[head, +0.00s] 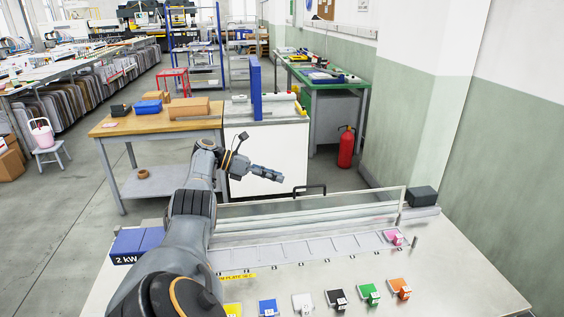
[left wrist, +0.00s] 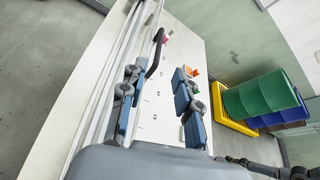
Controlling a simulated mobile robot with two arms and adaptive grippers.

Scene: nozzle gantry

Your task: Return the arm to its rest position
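My left arm (head: 192,215) reaches up from the bottom of the head view, across the left part of the light table. Its gripper (head: 268,172) is raised beyond the table's far edge, with its fingers pointing right. In the left wrist view the two blue-grey fingers (left wrist: 157,75) stand well apart, with nothing between them. They hang above the table and its rails. A dark jointed part at the lower right of the left wrist view looks like my right arm; its fingers cannot be made out. The head view does not show the right gripper.
The table (head: 465,272) carries a long slotted rail (head: 300,250), a pink block (head: 393,237) and a row of coloured blocks including a black one (head: 337,299). A blue box (head: 135,243) stands at left. Behind are a wooden bench (head: 160,122) and a fire extinguisher (head: 346,147).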

